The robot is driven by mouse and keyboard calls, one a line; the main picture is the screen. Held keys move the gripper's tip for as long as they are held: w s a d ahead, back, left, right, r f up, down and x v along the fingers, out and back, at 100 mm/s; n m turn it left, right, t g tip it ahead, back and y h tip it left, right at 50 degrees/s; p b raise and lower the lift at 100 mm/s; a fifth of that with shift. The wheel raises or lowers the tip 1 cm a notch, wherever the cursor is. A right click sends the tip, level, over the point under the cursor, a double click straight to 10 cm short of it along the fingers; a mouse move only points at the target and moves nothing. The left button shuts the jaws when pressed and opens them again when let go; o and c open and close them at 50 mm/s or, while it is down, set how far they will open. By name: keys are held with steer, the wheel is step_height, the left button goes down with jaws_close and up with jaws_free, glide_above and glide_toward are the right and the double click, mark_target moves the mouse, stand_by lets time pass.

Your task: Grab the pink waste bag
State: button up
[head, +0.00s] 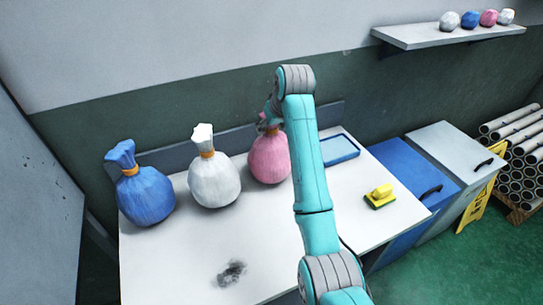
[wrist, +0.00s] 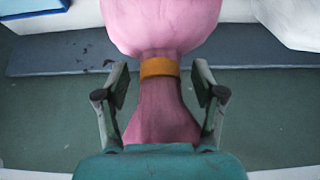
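The pink waste bag (head: 268,158) stands on the white table between the white bag and my arm. Its right side is partly hidden by my arm in the head view. In the wrist view the pink bag (wrist: 162,22) shows its round body at the top, an orange band and a flared neck. My gripper (wrist: 161,76) is open, with one finger on each side of the neck near the band. Gaps show between the fingertips and the band. In the head view my gripper (head: 268,118) is small and partly hidden at the bag's top.
A white bag (head: 214,180) and a blue bag (head: 145,195) stand to the left on the table (head: 185,270). A blue tray (head: 338,150) and a yellow-green sponge (head: 380,196) lie to the right. A dark smudge (head: 231,273) marks the front. A shelf (head: 440,36) hangs above.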

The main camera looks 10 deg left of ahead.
steer(key=shift+r, duration=0.1)
jaws_close()
